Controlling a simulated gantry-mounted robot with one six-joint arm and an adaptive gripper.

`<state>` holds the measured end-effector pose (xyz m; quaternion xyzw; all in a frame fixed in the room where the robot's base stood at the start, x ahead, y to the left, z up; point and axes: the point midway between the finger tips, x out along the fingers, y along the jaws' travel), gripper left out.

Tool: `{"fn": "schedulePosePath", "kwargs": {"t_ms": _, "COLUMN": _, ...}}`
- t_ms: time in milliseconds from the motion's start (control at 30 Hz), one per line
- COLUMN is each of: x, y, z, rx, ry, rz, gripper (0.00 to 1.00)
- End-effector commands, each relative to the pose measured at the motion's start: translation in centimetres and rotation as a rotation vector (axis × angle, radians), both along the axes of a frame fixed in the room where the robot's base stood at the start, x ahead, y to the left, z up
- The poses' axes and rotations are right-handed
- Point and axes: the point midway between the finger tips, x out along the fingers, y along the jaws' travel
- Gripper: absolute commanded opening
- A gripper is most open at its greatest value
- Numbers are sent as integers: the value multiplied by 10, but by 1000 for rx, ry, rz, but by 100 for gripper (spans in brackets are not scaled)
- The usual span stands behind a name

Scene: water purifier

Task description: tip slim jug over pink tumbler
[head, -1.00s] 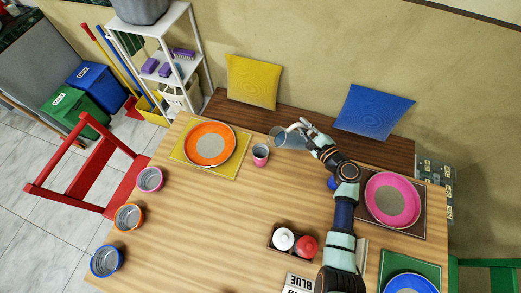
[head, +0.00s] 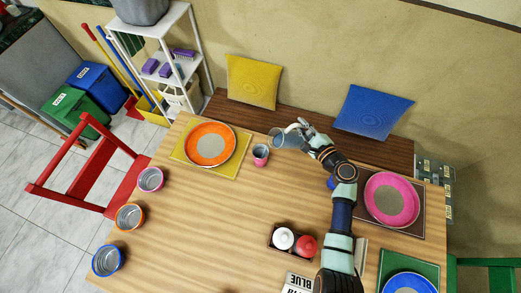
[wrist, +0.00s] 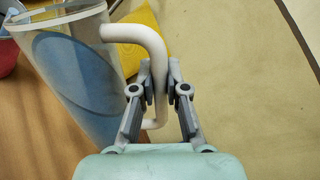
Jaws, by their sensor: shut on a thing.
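The slim jug (head: 288,138) is a clear, grey-blue vessel with a white handle (wrist: 150,45). My gripper (head: 305,126) is shut on that handle, with a finger on each side of it in the wrist view (wrist: 159,88). The jug is held above the table, leaning with its mouth toward the left. The pink tumbler (head: 261,155), grey with a pink base, stands upright on the table just left of and below the jug's mouth. Part of a pink-red vessel (wrist: 7,55) shows at the left edge of the wrist view. Whether anything flows is too small to tell.
An orange plate (head: 210,144) on a yellow mat lies left of the tumbler. Pink, orange and blue cups (head: 129,216) line the table's left edge. A pink plate (head: 392,200) is at the right. A caddy (head: 283,252) with two jars stands in front.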

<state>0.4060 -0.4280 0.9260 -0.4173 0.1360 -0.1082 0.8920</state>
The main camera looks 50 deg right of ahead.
Motion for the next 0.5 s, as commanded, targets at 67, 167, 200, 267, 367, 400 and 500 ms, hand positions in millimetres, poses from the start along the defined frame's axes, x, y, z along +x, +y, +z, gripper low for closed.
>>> {"fn": "schedulePosePath", "kwargs": {"t_ms": 67, "x": 1, "y": 1, "z": 3, "rx": -16, "ry": 4, "rz": 0, "gripper": 0}}
{"fn": "schedulePosePath", "kwargs": {"t_ms": 167, "x": 1, "y": 2, "z": 5, "rx": -35, "ry": 13, "rz": 1, "gripper": 0}}
{"fn": "schedulePosePath", "kwargs": {"t_ms": 200, "x": 1, "y": 2, "z": 5, "rx": -39, "ry": 15, "rz": 0, "gripper": 0}}
{"fn": "schedulePosePath", "kwargs": {"t_ms": 267, "x": 2, "y": 2, "z": 6, "rx": -43, "ry": 16, "rz": 0, "gripper": 0}}
{"fn": "schedulePosePath", "kwargs": {"t_ms": 367, "x": 2, "y": 2, "z": 6, "rx": -47, "ry": 18, "rz": 0, "gripper": 0}}
{"fn": "schedulePosePath", "kwargs": {"t_ms": 400, "x": 2, "y": 2, "z": 6, "rx": -49, "ry": 19, "rz": -1, "gripper": 0}}
{"fn": "schedulePosePath", "kwargs": {"t_ms": 500, "x": 2, "y": 3, "z": 7, "rx": -56, "ry": 23, "rz": -1, "gripper": 0}}
